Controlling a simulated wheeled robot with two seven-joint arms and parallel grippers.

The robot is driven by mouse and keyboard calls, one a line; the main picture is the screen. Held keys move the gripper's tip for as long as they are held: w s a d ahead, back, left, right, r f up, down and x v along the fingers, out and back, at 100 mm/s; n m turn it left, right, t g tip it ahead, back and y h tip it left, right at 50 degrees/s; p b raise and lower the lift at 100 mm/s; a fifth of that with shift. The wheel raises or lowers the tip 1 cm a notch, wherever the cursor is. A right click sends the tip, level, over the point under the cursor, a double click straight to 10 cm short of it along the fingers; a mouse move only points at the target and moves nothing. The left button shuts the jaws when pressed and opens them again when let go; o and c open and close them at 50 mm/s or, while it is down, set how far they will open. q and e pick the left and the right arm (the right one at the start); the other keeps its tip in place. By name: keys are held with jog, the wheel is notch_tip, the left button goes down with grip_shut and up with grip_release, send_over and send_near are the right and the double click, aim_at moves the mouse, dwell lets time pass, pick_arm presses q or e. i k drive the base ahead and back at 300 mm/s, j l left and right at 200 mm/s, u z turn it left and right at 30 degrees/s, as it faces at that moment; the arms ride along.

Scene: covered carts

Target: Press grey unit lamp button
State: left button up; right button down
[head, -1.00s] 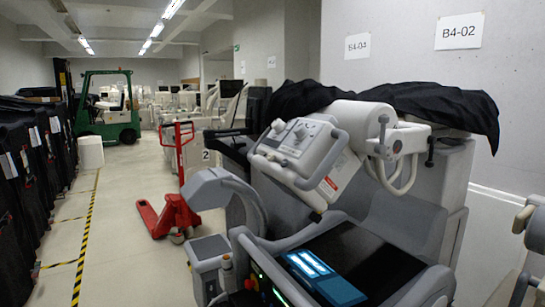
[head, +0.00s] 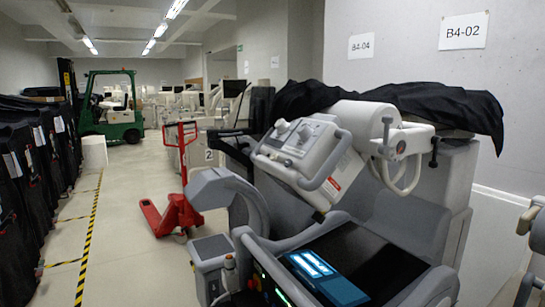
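The grey unit (head: 405,215) is a mobile machine standing at the centre right. Its tilted head (head: 305,150) has a pale control panel with round knobs (head: 282,127) and a grey handle frame around it. Small marks show on the panel, but I cannot tell which one is the lamp button. A lit blue-white screen (head: 311,264) lies on the unit's top, low in the picture. Neither of my grippers can be made out in the head view.
A black cover (head: 430,103) lies over the unit's back. A red pallet jack (head: 172,213) and a green forklift (head: 112,115) stand to the left. Dark covered carts (head: 25,150) line the left side. The aisle floor (head: 135,250) between is clear.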

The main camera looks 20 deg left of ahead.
aim_at(274, 157)
jog(key=i+j+z, duration=0.1)
jog(key=j, duration=0.55)
jog(key=i+j+z, duration=0.1)
jog(key=j, duration=0.6)
jog(key=i+j, duration=0.15)
jog(key=j, duration=0.55)
jog(key=i+j+z, duration=0.15)
jog(key=j, duration=0.5)
